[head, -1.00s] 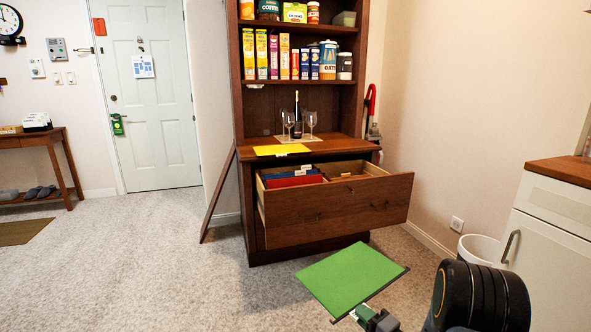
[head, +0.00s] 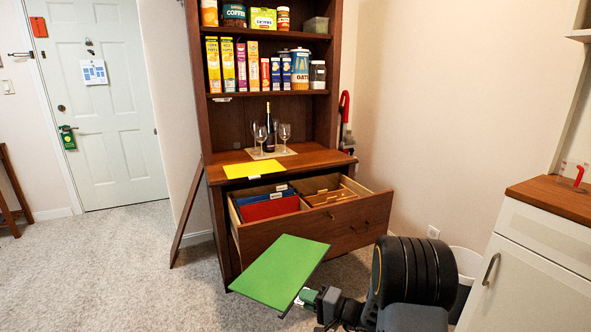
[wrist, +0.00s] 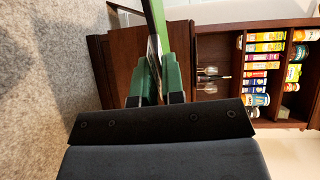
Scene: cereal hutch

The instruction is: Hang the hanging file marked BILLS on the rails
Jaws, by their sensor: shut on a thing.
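My gripper (head: 307,298) is shut on the edge of a green hanging file (head: 282,270). The file is held out flat and tilted, in front of the lower left of the open drawer (head: 330,226). In the wrist view the file (wrist: 154,28) shows nearly edge-on between my green finger pads (wrist: 158,78). No BILLS marking can be read on it. Inside the drawer's left part are a red file (head: 270,208) and a blue file (head: 265,196) with white tabs. The rails cannot be made out clearly.
A yellow file (head: 254,169) lies on the hutch counter (head: 310,158), near a bottle (head: 269,130) and wine glasses (head: 284,133). The drawer's right part holds tan folders (head: 330,197). A white cabinet (head: 530,270) stands at the right. Carpet is clear at the left.

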